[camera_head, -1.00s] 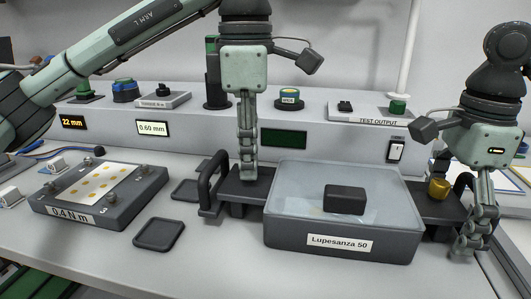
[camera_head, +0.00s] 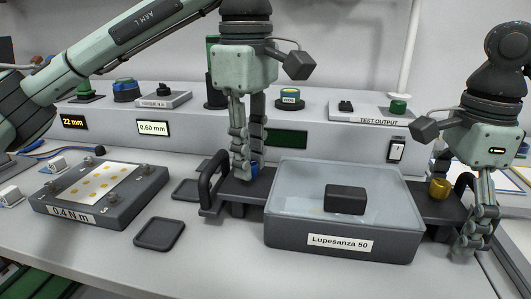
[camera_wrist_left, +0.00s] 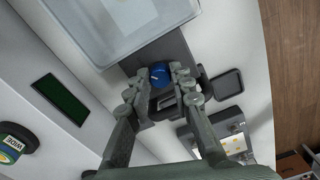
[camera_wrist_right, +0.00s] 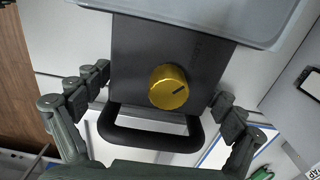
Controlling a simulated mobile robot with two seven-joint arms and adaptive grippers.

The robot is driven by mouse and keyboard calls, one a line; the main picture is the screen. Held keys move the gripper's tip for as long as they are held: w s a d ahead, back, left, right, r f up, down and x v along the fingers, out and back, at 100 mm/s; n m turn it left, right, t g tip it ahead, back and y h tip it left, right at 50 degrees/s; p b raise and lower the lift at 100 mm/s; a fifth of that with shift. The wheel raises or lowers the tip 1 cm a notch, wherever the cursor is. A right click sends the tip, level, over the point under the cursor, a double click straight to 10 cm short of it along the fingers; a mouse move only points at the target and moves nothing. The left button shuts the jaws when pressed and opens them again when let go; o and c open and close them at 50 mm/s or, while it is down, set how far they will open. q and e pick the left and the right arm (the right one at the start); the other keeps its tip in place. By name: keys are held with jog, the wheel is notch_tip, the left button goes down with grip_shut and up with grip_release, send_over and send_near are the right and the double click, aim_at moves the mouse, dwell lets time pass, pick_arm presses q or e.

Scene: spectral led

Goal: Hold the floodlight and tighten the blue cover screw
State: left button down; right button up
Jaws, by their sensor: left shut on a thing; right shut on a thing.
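The floodlight (camera_head: 290,232) is a dark grey box with a clear top, labelled "Lupesanza 50", lying on the bench. A dark plate with a loop handle extends from each end. The blue cover screw (camera_wrist_left: 159,75) stands on the left plate. My left gripper (camera_head: 249,170) points down there, its fingertips shut on the screw from both sides. The screw is mostly hidden in the head view. A gold knob (camera_wrist_right: 168,87) stands on the right plate. My right gripper (camera_head: 473,243) is at the right end, its fingers spread on either side of the right handle (camera_wrist_right: 150,143), holding it.
A torque pad marked "0.4 N m" (camera_head: 105,190) lies at the left. A small black tray (camera_head: 158,236) lies in front of the left handle, another behind it. A console with displays and buttons (camera_head: 345,135) runs along the back. The front of the bench is clear.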

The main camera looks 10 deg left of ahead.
pick_arm(q)
jog(key=c, duration=1.3)
grip_release()
notch_tip(320, 180, up, 12)
jog(key=shift+r, duration=0.1)
